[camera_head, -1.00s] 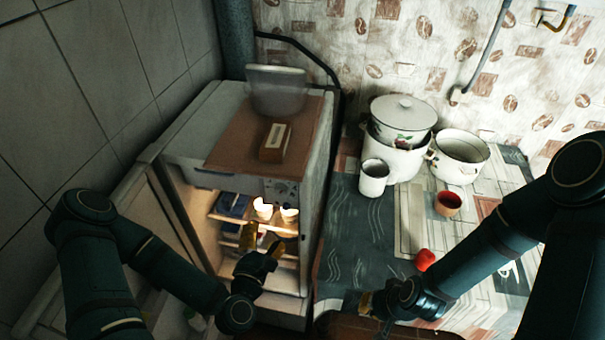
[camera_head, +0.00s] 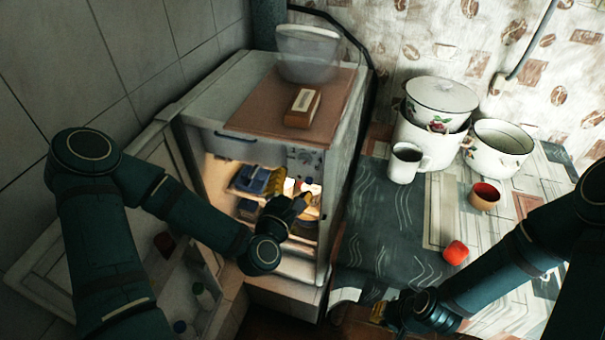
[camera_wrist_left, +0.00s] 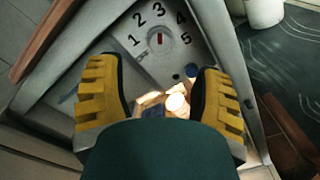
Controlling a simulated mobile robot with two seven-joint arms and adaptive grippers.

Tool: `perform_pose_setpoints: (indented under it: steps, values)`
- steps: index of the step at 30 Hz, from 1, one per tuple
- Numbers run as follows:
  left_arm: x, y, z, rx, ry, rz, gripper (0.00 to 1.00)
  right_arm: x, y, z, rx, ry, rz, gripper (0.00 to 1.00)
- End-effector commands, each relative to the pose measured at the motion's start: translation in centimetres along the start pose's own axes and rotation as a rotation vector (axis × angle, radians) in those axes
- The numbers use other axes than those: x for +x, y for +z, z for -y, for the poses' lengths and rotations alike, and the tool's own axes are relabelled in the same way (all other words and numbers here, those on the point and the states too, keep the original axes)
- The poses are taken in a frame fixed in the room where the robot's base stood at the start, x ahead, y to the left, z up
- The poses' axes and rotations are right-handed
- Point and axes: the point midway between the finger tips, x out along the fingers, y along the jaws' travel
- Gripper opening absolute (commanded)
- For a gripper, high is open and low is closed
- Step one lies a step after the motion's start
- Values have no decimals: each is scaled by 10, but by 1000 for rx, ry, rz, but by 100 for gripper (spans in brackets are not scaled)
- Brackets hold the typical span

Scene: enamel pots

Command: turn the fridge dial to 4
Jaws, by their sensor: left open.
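The fridge dial (camera_head: 303,156) is on the front panel at the upper right of the fridge (camera_head: 200,113). In the left wrist view the dial (camera_wrist_left: 160,44) shows a red mark under a ring of numbers 1 to 5. The mark lies in line with 3. My left gripper (camera_head: 304,196) is in front of the open fridge, below the dial in the head view. In the left wrist view its yellow fingers (camera_wrist_left: 158,72) are open and empty, with the dial between and beyond them. My right gripper (camera_head: 380,311) is low over the table; its fingers are mostly hidden.
The fridge door (camera_head: 95,245) stands open at the left. A box (camera_head: 302,107) and a clear bowl (camera_head: 307,53) are on the fridge top. Pots (camera_head: 432,137), a white mug (camera_head: 405,163), a small cup (camera_head: 484,196) and a red item (camera_head: 455,252) stand on the table (camera_head: 385,230).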

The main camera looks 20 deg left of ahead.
Motion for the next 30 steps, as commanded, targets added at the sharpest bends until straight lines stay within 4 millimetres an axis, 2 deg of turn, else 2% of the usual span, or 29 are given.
perform_pose_setpoints:
  steps: [1, 6, 12, 16, 21, 29, 30]
  values:
    - [5, -3, 3, 2, 3, 2, 66, 10, 3, -4, -2, -1, 5, 0]
    - [18, -2, 2, 1, 3, 2, 66, 27, 10, -10, -7, -3, 21, 0]
    - [51, 1, 0, -2, 1, 0, 66, 23, 10, -8, -7, -3, 20, 0]
    - [65, 1, 0, -2, 0, 1, 66, 23, 10, -8, -7, -3, 20, 0]
    - [72, 1, 0, -2, 0, 0, 66, 23, 10, -9, -7, -3, 20, 0]
    - [72, 1, 0, -2, -1, 0, 68, 24, 10, -9, -6, -3, 20, 0]
    - [72, 1, 0, -2, -1, 0, 54, 24, 10, -9, -6, -3, 20, 0]
